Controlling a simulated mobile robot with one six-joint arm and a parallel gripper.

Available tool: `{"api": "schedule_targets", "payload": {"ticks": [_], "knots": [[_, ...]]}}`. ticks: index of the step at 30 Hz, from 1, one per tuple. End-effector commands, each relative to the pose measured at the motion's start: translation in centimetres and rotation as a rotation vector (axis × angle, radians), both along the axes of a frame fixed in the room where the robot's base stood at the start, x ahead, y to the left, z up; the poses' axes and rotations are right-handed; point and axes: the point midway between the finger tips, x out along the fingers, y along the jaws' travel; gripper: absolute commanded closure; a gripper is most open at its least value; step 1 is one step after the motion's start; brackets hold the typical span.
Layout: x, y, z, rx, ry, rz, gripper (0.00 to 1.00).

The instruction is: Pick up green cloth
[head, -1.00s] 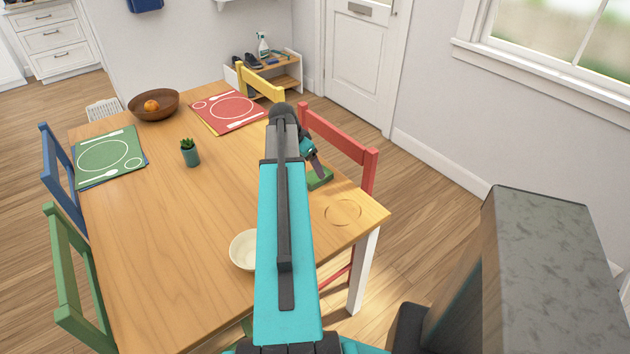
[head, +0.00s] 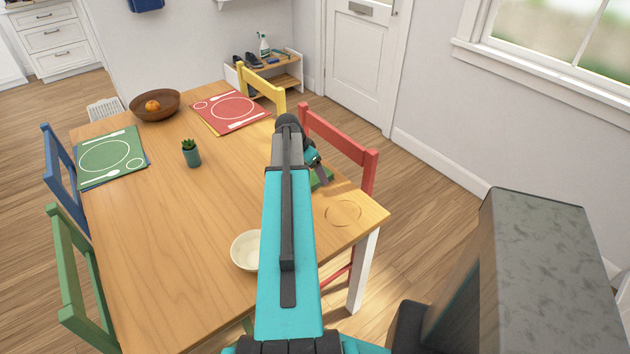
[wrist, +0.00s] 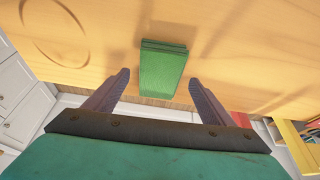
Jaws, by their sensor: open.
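The green cloth (wrist: 162,69) is a small folded rectangle lying on the wooden table near its edge. In the wrist view it lies ahead of my gripper (wrist: 158,78), with its near end between the two fingertips and a gap on each side. My gripper is open and empty. In the head view my arm hides most of the cloth, and only a green part (head: 320,179) shows beside the gripper (head: 318,176).
A cream bowl (head: 243,251) stands on the table (head: 180,240) left of my arm. A small potted plant (head: 191,154) and a brown bowl (head: 154,105) are farther back. A red chair (head: 345,150) stands close behind the cloth's edge.

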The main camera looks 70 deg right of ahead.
Motion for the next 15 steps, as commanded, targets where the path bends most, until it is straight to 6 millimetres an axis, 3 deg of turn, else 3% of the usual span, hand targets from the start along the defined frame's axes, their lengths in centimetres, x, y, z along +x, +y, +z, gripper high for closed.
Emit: {"api": "schedule_targets", "payload": {"ticks": [6,15], "knots": [[-0.4,-0.7,-1.6,0.0,0.0,-0.001,0.23],[-0.5,-0.9,-2.1,-0.002,-0.001,-0.001,0.23]]}}
